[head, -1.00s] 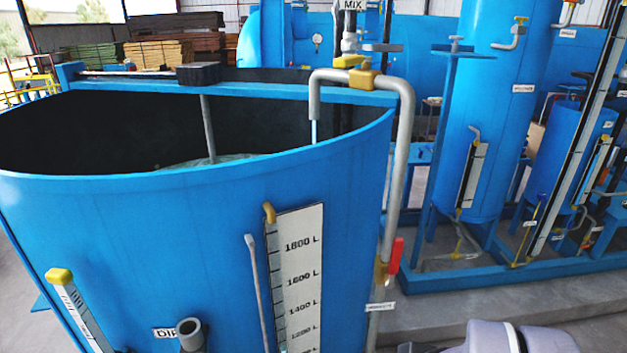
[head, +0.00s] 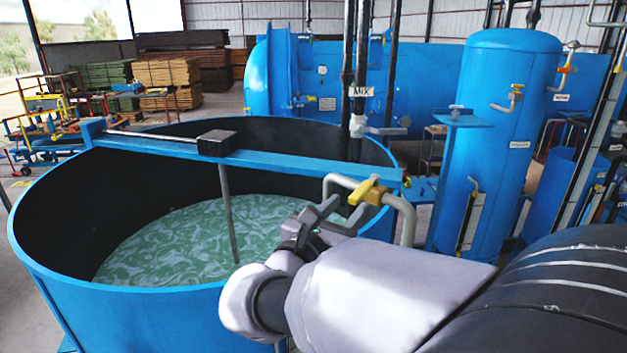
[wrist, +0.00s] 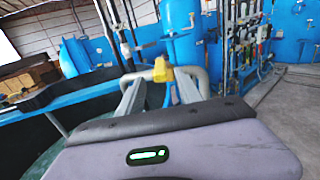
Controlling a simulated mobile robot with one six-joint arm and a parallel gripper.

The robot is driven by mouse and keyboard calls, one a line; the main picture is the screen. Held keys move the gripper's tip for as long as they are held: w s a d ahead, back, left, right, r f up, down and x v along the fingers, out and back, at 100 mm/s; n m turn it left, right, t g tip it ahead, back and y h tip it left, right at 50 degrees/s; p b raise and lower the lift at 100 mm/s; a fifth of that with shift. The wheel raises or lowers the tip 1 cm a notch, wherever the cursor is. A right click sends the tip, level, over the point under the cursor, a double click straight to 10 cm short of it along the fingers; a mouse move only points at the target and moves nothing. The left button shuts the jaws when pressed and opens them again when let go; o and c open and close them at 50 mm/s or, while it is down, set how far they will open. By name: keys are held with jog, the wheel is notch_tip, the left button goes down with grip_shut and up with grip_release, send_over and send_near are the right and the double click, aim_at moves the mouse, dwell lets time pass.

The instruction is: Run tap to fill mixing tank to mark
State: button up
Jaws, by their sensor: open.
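The blue mixing tank (head: 130,310) stands open at the top, with green, streaky liquid (head: 170,240) inside. The grey tap pipe (head: 405,215) bends over its right rim and carries a yellow tap handle (head: 370,191). My gripper (head: 328,208) is open in front of the pipe in the head view. In the wrist view, my gripper (wrist: 160,85) has its two fingers apart, with the yellow handle (wrist: 163,69) showing between and beyond their tips. I cannot tell whether they touch it. The spout end is hidden behind my gripper. The level scale is out of view.
A blue beam (head: 270,165) with a black motor box (head: 217,143) and stirrer shaft (head: 229,215) crosses the tank. Dark vertical pipes with a MIX label (head: 360,92) rise behind. A tall blue cylinder (head: 500,140) stands right. Timber stacks (head: 168,75) are at back left.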

aim_at(364, 185)
jog(key=x, duration=0.9)
jog(key=shift+p, duration=0.35)
jog(key=shift+s, duration=0.1)
grip_shut()
dwell(0.7)
